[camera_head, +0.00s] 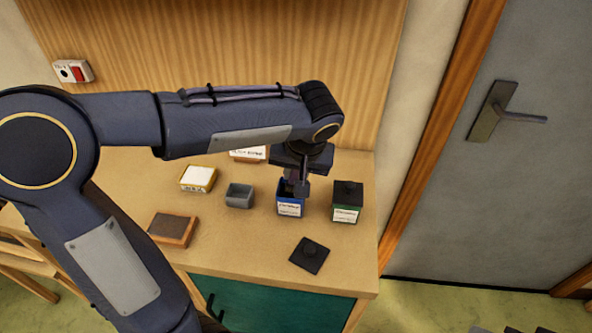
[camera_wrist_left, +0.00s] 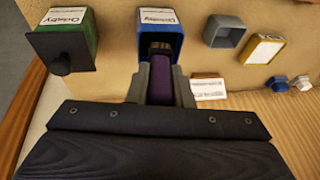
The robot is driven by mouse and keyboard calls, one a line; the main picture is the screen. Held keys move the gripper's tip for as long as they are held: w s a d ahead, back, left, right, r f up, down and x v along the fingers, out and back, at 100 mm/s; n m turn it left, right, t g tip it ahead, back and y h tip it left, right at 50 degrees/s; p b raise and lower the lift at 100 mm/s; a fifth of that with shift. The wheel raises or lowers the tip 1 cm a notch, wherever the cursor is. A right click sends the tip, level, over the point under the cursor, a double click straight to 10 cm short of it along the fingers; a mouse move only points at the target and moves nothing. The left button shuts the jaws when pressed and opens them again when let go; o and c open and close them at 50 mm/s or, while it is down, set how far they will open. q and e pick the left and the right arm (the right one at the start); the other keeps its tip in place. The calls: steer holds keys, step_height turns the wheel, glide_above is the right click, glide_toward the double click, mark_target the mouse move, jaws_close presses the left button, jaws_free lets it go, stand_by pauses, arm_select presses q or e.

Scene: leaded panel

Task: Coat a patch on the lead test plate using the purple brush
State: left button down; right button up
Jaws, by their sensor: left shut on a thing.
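My left gripper (camera_wrist_left: 162,88) is shut on the purple brush (camera_wrist_left: 181,88), whose dark end (camera_wrist_left: 160,49) points at the blue container. In the head view the gripper (camera_head: 299,184) is just above the blue container (camera_head: 290,209); it also shows in the wrist view (camera_wrist_left: 160,22). My right gripper is not in view.
A grey open cup (camera_head: 239,195) and a yellow-edged white block (camera_head: 198,178) stand left. A white card (camera_head: 248,154) is behind.

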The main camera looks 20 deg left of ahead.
arm_select(q)
steer(key=shift+f+b, duration=0.55)
steer(key=shift+b, duration=0.05)
stand_by(1.7)
steer(key=shift+r, duration=0.1)
steer(key=shift+r+p, duration=2.55)
steer(key=shift+r, duration=0.95)
steer(key=shift+s+f, duration=0.1)
